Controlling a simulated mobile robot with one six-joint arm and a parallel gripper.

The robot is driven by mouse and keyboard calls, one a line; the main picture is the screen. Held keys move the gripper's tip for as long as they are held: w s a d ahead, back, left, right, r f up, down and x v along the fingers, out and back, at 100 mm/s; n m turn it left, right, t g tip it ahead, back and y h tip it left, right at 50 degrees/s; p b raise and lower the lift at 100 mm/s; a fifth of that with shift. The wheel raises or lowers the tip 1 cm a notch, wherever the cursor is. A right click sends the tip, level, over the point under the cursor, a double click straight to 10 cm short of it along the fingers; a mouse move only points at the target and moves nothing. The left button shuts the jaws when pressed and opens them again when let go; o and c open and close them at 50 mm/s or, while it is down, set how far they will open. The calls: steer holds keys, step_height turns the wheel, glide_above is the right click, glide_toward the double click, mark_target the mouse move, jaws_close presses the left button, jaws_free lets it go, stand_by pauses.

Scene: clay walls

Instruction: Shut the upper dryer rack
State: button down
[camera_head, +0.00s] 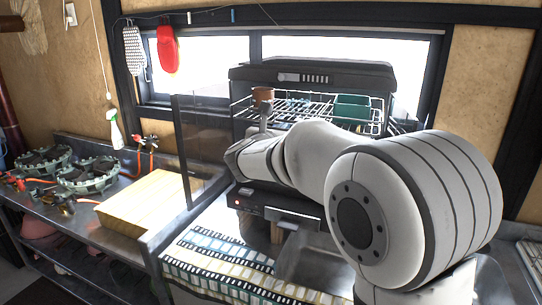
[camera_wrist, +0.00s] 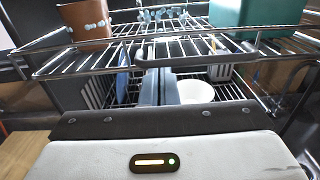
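The upper dryer rack (camera_head: 300,109) is a wire shelf standing out of the black dish dryer (camera_head: 310,75). It carries a brown cup and a teal container. In the wrist view the rack (camera_wrist: 110,62) spans the top, with a grey handle bar (camera_wrist: 200,59) on its front edge. My gripper (camera_wrist: 159,75) has its two dark fingers close together, and they look shut. The fingertips are at the left part of the handle bar; I cannot tell whether they touch it. In the head view my arm hides part of the dryer front.
The brown cup (camera_wrist: 88,18) and teal container (camera_wrist: 255,14) stand on the upper rack. Below, a lower rack holds a white bowl (camera_wrist: 196,92) and a blue plate (camera_wrist: 122,72). A glass panel (camera_head: 203,145) stands left of the dryer. A cutting board (camera_head: 143,203) lies at left.

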mark_target(290, 118)
steer(key=x, duration=0.8)
steer(key=shift+w+a, duration=0.1)
steer(key=shift+a, duration=0.25)
steer(key=shift+r, duration=0.1)
